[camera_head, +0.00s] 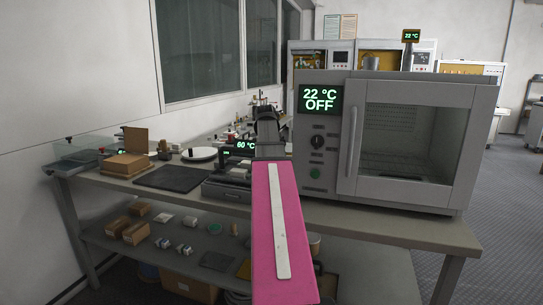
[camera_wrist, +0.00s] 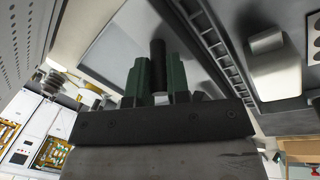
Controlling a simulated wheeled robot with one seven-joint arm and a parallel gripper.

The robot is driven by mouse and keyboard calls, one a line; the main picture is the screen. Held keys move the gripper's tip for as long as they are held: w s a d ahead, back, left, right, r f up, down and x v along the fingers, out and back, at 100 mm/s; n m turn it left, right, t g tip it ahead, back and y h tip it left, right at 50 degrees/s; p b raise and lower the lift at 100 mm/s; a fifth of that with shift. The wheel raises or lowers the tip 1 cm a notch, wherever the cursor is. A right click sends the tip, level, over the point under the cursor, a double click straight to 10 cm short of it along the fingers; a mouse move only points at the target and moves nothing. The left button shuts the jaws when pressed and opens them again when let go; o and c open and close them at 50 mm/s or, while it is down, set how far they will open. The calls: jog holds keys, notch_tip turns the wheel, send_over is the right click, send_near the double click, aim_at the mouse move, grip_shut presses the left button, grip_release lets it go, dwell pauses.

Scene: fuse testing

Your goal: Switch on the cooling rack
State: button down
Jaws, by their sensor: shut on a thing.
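A grey cabinet (camera_head: 385,88) with a glass door stands on the right of the bench; its display (camera_head: 320,99) reads 22 °C OFF. A dark knob (camera_head: 317,142) and a green button (camera_head: 315,174) sit below the display. A small display (camera_head: 411,36) reading 22 °C shows behind the cabinet. I cannot tell which unit is the cooling rack. My gripper (camera_wrist: 158,85) has green fingers and is shut on a dark cylinder (camera_wrist: 158,58) in the wrist view. In the head view my pink arm reaches over the bench, left of the cabinet, and the fingertips are not clear.
The bench (camera_head: 390,232) carries a dark mat (camera_head: 170,179), a white plate (camera_head: 199,153), a brown box (camera_head: 126,165) and a unit reading 60 °C (camera_head: 240,147). Small boxes and parts lie on the lower shelf. More cabinets (camera_head: 380,57) stand behind. Floor (camera_head: 500,240) is clear at right.

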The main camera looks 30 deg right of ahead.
jog(key=shift+s+d+r+t+y, duration=0.1)
jog(key=shift+s+d+t+y, duration=0.1)
jog(key=shift+t+y, duration=0.35)
jog(key=shift+s+d+t+y, duration=0.1)
jog(key=shift+s+t+y, duration=0.1)
jog(key=shift+t+y, duration=0.3)
jog(key=c, duration=1.1)
grip_release()
jog(key=shift+r, duration=0.2)
jog(key=v, duration=0.3)
jog(key=shift+w+d+r, duration=0.1)
jog(key=shift+w+r, duration=0.2)
jog(key=shift+w, duration=0.1)
jog(key=a+r, duration=0.7)
jog(key=a, duration=0.4)
jog(key=shift+a, duration=0.4)
jog(key=shift+w, duration=0.1)
